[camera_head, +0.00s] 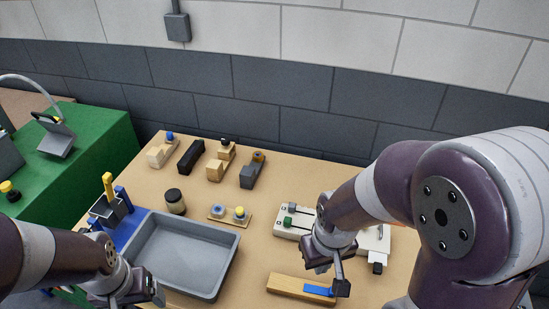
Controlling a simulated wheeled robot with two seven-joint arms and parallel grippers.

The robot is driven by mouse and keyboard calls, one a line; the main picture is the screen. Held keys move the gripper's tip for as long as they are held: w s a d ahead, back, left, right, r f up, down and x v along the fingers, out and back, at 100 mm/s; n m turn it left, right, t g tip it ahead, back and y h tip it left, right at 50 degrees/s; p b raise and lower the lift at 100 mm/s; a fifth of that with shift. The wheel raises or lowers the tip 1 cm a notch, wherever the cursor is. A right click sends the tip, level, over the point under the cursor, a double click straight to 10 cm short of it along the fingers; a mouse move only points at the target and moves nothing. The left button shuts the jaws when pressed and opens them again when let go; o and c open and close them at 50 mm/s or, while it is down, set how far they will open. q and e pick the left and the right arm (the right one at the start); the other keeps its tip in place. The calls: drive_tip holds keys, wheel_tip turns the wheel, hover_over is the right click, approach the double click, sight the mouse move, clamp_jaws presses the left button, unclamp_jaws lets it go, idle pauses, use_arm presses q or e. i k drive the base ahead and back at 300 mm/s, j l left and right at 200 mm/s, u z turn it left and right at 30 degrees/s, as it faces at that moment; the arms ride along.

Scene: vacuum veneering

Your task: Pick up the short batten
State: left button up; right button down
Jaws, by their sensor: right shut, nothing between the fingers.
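A light wooden bar with a blue strip along its right part, which looks like the short batten (288,284), lies on the table at the front, right of centre. My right gripper (340,286) is over the bar's right end, shut with nothing between its fingers. It hides part of that end; I cannot tell whether it touches the bar. My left gripper (150,291) is at the lower left, by the grey tray's front left corner. Its fingers are too small and dark to tell their opening.
A grey tray (232,252) stands left of centre. A dark jar (174,201), a small wooden plate with knobs (229,215) and several blocks stand behind it. A white fixture (291,221) is partly behind my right arm. A green-covered table (100,140) is at the left.

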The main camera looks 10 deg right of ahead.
sight(286, 285)
drive_tip(key=z, duration=1.15)
drive_tip(key=k+l, duration=0.1)
drive_tip(key=l, duration=0.35)
drive_tip(key=l+u, duration=0.15)
drive_tip(key=l, duration=0.3)
drive_tip(key=k+l, duration=0.15)
drive_tip(key=l, duration=0.3)
drive_tip(key=k+l+u, duration=0.1)
drive_tip(key=l, duration=0.35)
drive_tip(key=k+l, duration=0.15)
drive_tip(key=l, duration=0.3)
drive_tip(key=u, duration=0.05)
